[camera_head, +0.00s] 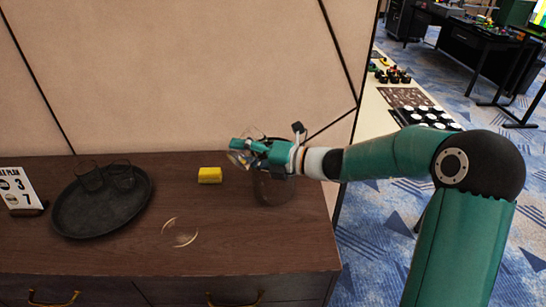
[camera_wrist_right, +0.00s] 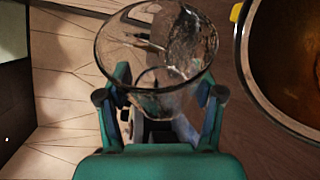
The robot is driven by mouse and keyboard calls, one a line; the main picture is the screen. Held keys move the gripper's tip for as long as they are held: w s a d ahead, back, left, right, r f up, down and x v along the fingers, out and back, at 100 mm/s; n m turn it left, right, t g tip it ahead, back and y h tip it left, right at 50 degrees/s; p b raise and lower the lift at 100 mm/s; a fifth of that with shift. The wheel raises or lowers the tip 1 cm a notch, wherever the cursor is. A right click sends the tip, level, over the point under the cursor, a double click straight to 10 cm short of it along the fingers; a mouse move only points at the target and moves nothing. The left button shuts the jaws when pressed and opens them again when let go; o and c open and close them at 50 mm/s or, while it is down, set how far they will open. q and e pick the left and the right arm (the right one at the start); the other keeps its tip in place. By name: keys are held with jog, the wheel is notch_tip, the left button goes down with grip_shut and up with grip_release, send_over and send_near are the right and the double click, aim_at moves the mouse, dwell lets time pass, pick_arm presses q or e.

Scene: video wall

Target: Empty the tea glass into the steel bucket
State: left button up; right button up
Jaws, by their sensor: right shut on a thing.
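My right gripper (camera_head: 248,152) is shut on a clear tea glass (camera_head: 238,159), above the right part of the dark wooden cabinet top. In the right wrist view the glass (camera_wrist_right: 150,75) sits between the two fingers (camera_wrist_right: 158,100), its wide mouth towards the camera. I see no clear tea level in it. The steel bucket (camera_head: 272,188) stands under and behind the gripper, partly hidden by it. In the right wrist view the bucket's rim (camera_wrist_right: 245,75) is at the right, apart from the glass, with a brownish inside. My left gripper is not in view.
A yellow sponge (camera_head: 209,175) lies left of the bucket. A thin pale ring (camera_head: 180,232) shows on the cabinet top (camera_head: 240,240). A panel wall rises behind.

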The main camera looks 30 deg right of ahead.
jog(key=shift+r+n+h, duration=0.15)
jog(key=shift+n+h, duration=0.25)
jog(key=shift+n, duration=0.4)
jog(key=shift+d+r+n+g+h+p, duration=0.15)
jog(key=shift+n+g+h+p, duration=0.15)
jog(key=shift+n, duration=0.3)
jog(key=n+h+b, duration=0.1)
jog(key=b, duration=0.1)
jog(key=a+f+n+h+b, duration=0.1)
jog(key=n+b, duration=0.1)
jog(key=a+f+n+b, duration=0.1)
jog(key=b, duration=0.1)
jog(key=shift+s+a+f+h+b, duration=0.1)
jog(key=shift+s+f+h+b, duration=0.15)
jog(key=shift+h+b, duration=0.15)
notch_tip(320, 180, down, 8)
jog(key=a+n+h+b, duration=0.1)
jog(key=n+h+b, duration=0.1)
jog(key=b, duration=0.8)
jog(key=shift+n+b, duration=0.35)
jog(key=shift+n, duration=0.05)
jog(key=shift+a, duration=0.1)
